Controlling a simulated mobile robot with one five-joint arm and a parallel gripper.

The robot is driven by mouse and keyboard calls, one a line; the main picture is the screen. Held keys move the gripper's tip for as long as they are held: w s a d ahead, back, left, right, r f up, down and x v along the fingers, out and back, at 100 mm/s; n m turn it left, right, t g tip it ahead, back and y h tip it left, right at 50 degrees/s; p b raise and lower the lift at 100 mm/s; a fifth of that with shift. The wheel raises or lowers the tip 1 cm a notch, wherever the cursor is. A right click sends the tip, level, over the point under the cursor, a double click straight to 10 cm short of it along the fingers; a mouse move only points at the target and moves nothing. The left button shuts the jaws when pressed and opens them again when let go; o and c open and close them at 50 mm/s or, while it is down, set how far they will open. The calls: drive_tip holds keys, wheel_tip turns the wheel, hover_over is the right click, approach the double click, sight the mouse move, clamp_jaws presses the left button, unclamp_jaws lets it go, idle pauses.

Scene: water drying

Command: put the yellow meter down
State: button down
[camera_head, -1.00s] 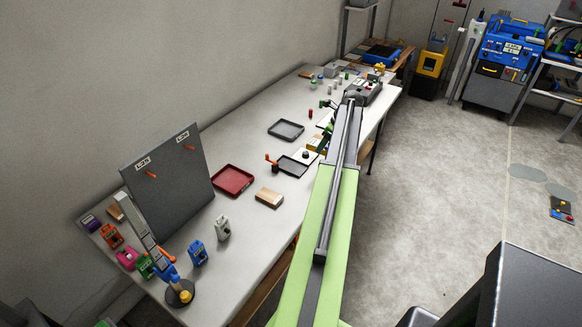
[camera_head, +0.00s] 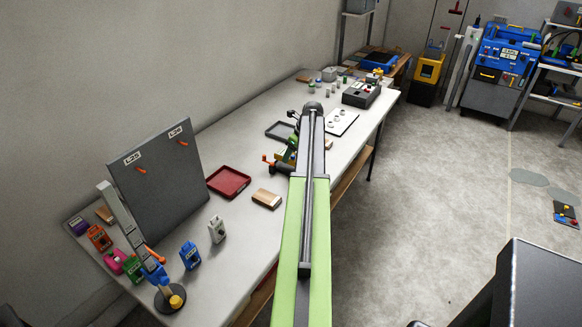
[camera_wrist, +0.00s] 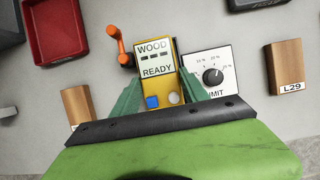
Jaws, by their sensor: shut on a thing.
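The yellow meter (camera_wrist: 174,82) is between the green fingers of my gripper (camera_wrist: 160,92) in the wrist view. Its white display reads WOOD and READY, and a blue button and a pale round button show below it. My gripper is shut on the meter. In the head view my gripper (camera_head: 287,153) is over the long white table (camera_head: 240,160), and my arm hides much of the meter. I cannot tell whether the meter touches the table.
A white dial card (camera_wrist: 209,95) lies right of the meter. An orange handle (camera_wrist: 114,33) stands close at its left. Wood blocks (camera_wrist: 77,106) (camera_wrist: 284,60) lie on both sides. A red tray (camera_head: 228,181) and grey panel (camera_head: 160,185) are farther left.

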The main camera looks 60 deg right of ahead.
wheel_tip(320, 180, down, 4)
drive_tip(key=b, duration=0.4)
drive_tip(key=shift+f, duration=0.15)
drive_tip(key=shift+r, duration=0.25)
drive_tip(key=shift+f, duration=0.1)
drive_tip(key=c, duration=1)
unclamp_jaws()
drive_tip(key=shift+f, duration=0.15)
drive_tip(key=o, duration=0.4)
drive_tip(key=shift+r, duration=0.35)
drive_tip(key=p+v, duration=1.1)
drive_tip(key=shift+s+r, duration=0.1)
drive_tip(key=shift+r, duration=0.2)
drive_tip(key=shift+s, duration=0.2)
